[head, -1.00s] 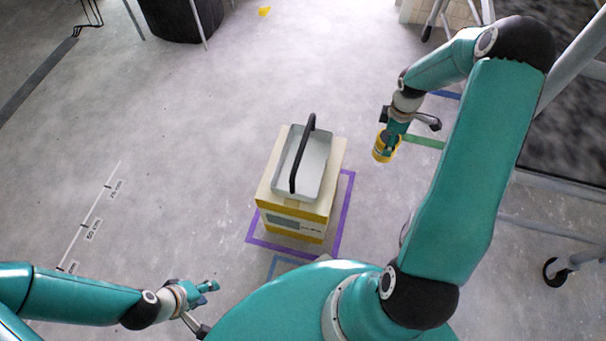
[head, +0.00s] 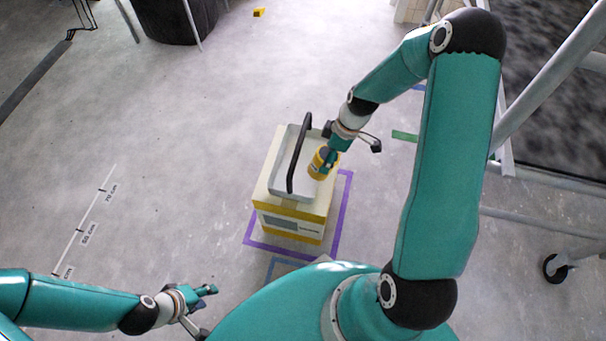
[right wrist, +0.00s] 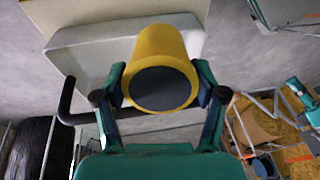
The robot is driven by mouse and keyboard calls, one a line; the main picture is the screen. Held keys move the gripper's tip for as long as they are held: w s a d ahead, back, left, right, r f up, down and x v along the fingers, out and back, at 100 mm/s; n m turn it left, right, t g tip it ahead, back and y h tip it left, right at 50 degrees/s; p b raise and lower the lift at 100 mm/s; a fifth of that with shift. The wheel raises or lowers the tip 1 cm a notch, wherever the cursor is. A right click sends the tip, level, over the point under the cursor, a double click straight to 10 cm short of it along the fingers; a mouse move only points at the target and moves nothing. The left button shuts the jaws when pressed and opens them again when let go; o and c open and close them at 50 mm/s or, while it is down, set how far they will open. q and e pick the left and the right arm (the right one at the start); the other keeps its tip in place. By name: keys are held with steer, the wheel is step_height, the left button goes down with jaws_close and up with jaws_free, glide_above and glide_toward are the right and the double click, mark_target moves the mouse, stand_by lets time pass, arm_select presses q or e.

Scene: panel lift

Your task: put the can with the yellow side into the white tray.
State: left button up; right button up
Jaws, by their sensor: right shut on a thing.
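The can with the yellow side (head: 318,164) is held by my right gripper (head: 328,160), over the right part of the white tray (head: 303,192). In the right wrist view the can (right wrist: 158,52) shows its yellow side and dark end between the two fingers of my right gripper (right wrist: 163,88), with the tray (right wrist: 85,60) behind it. I cannot tell how high the can is above the tray floor. The tray has a black arched handle (head: 299,152) and sits on a cream and yellow box. My left gripper (head: 207,291) is far from the tray at lower left; its jaw gap is unclear.
The box (head: 290,222) stands on the floor inside a purple taped outline (head: 337,225). The tray's handle rises beside the can. A metal frame with wheels (head: 540,220) stands at the right. The floor left of the box is clear.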

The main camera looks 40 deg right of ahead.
mark_target(313, 163)
steer(key=a, duration=0.1)
steer(key=w+a, duration=0.1)
steer(key=shift+a, duration=0.3)
steer(key=shift+w+a+f+b, duration=0.15)
steer(key=shift+a+f, duration=0.2)
steer(key=shift+f, duration=0.2)
steer(key=shift+a+f+b, duration=0.15)
steer(key=shift+a+f, duration=0.15)
steer(key=shift+f, duration=0.25)
steer(key=b+x, duration=0.1)
steer(key=x, duration=0.3)
steer(key=shift+f, duration=0.15)
steer(key=shift+w+a+r+h+b, duration=0.1)
steer(key=shift+a+r+h+b, duration=0.15)
steer(key=shift+b, duration=0.35)
steer(key=shift+w+a+f+g+h+b, duration=0.15)
steer(key=shift+a+g+h+b, duration=0.2)
steer(key=shift+h+b, duration=0.6)
steer(key=shift+w+a+r+h+b, duration=0.1)
steer(key=shift+a+r+h+b, duration=0.15)
steer(key=shift+b, duration=0.65)
steer(key=shift+d+f+g, duration=0.15)
steer(key=shift+f+g, duration=0.1)
steer(key=shift+f, duration=0.45)
